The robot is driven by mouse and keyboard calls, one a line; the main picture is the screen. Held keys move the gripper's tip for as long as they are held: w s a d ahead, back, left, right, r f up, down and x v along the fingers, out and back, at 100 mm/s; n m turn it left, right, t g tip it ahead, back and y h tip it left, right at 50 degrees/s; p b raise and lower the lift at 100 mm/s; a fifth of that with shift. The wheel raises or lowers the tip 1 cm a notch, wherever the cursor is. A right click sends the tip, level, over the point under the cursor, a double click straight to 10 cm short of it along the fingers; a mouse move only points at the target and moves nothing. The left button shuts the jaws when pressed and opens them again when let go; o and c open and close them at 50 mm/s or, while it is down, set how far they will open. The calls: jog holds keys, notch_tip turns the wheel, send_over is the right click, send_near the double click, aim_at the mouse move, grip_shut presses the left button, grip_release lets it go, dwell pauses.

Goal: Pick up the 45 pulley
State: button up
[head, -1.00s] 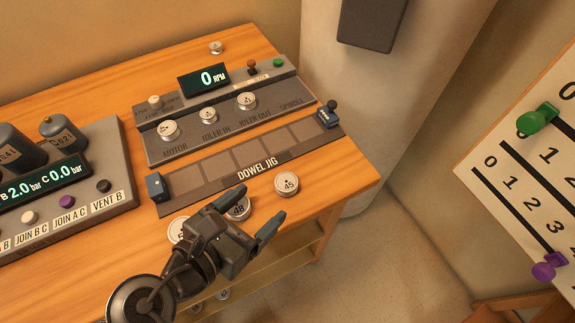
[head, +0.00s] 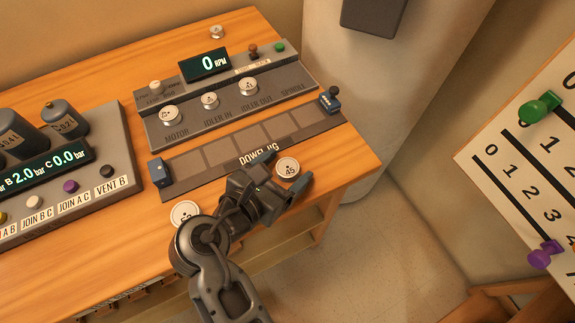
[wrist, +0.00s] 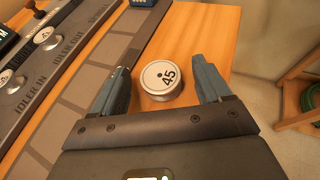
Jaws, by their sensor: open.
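The 45 pulley (head: 287,168) is a silver disc with a white top, lying flat on the wooden bench near its front right edge. In the wrist view the 45 pulley (wrist: 162,79) sits ahead of my palm, between the lines of the two blue fingers. My gripper (head: 289,172) is open and empty, with a finger on either side of the pulley; it also shows in the wrist view (wrist: 160,76). No contact between fingers and pulley is visible.
The dowel jig (head: 222,153) lies just behind the pulley. Another pulley (head: 184,212) is left of my gripper. The machine panel (head: 225,110) holds several pulleys. The bench (head: 350,165) ends close to the right.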

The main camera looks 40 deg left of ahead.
jog(key=shift+c, duration=0.4)
jog(key=c, duration=1.1)
jog(key=shift+o, duration=0.2)
